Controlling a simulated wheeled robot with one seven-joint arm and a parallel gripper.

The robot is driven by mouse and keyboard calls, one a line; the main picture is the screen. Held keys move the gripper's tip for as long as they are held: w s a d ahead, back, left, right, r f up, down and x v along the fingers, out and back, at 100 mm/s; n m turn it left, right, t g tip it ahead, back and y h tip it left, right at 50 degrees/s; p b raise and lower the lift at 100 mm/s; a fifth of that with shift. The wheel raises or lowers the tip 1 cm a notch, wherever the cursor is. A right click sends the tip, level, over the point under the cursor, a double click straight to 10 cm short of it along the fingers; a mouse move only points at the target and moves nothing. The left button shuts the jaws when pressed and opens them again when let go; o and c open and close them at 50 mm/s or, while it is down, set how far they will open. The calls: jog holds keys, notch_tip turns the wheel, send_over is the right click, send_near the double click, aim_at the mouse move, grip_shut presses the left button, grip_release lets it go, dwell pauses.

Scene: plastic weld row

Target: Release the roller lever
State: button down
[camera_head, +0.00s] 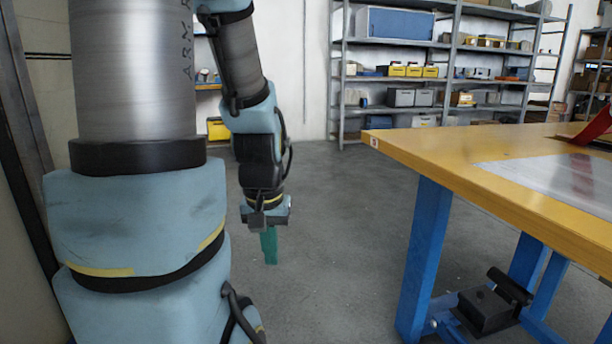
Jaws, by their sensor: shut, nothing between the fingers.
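My gripper (269,246) hangs straight down in the free space left of the table, with its teal fingers shut and nothing between them. It is well apart from everything on or under the table. Under the table, a black box with a dark roller-like cylinder (509,286) sits low by the blue legs; it may be the roller lever, but I cannot tell for sure. A red part (598,126) stands on the tabletop at the right edge, cut off by the frame. Whether that part is a lever is also unclear.
The yellow-edged table (430,153) on blue legs (424,255) fills the right side, with a grey plate (555,178) on top. Shelves (446,65) with boxes and bins stand at the back wall. The grey floor between my arm and the table is clear.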

notch_tip(320, 180, up, 34)
jog(key=p, duration=3.2)
jog(key=shift+r+p, duration=0.15)
jog(key=shift+p, duration=0.25)
